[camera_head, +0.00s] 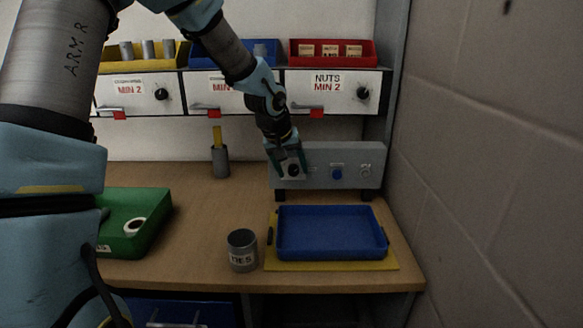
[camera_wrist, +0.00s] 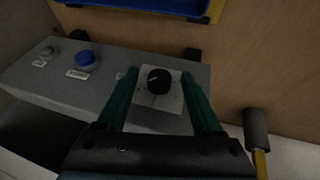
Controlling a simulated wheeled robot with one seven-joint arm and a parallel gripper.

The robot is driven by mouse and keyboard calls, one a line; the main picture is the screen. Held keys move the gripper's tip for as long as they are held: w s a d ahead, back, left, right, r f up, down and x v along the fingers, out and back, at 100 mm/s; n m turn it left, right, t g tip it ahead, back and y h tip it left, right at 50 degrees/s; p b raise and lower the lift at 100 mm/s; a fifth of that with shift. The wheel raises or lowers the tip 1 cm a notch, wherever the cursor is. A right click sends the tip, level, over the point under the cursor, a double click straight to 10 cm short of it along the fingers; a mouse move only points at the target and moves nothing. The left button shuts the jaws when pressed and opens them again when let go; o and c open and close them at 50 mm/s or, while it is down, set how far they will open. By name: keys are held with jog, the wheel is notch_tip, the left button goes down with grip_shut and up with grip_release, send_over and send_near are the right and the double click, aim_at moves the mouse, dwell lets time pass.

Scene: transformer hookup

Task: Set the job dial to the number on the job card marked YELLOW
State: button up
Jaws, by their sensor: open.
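The job dial is a black round knob (camera_wrist: 159,80) with a pale pointer line, on a white square plate on the grey control box (camera_head: 315,150). In the head view the dial (camera_head: 293,170) is at the box's left end. My gripper (camera_wrist: 159,76) is open, its two green fingers at either side of the dial with gaps between them and the knob. In the head view my gripper (camera_head: 289,168) partly covers the dial plate. The plate's numbers are too small to read. I see no readable job card marked YELLOW.
The box also has a blue button (camera_head: 336,174) and a grey knob (camera_head: 365,171). A blue tray (camera_head: 331,252) and a grey can (camera_head: 242,251) stand in front. A green box (camera_head: 126,215) is at left, a grey holder (camera_head: 220,163) behind. Drawers (camera_head: 327,95) hang above.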

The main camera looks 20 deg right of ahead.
jog(key=shift+c, duration=0.2)
grip_shut()
dwell(0.4)
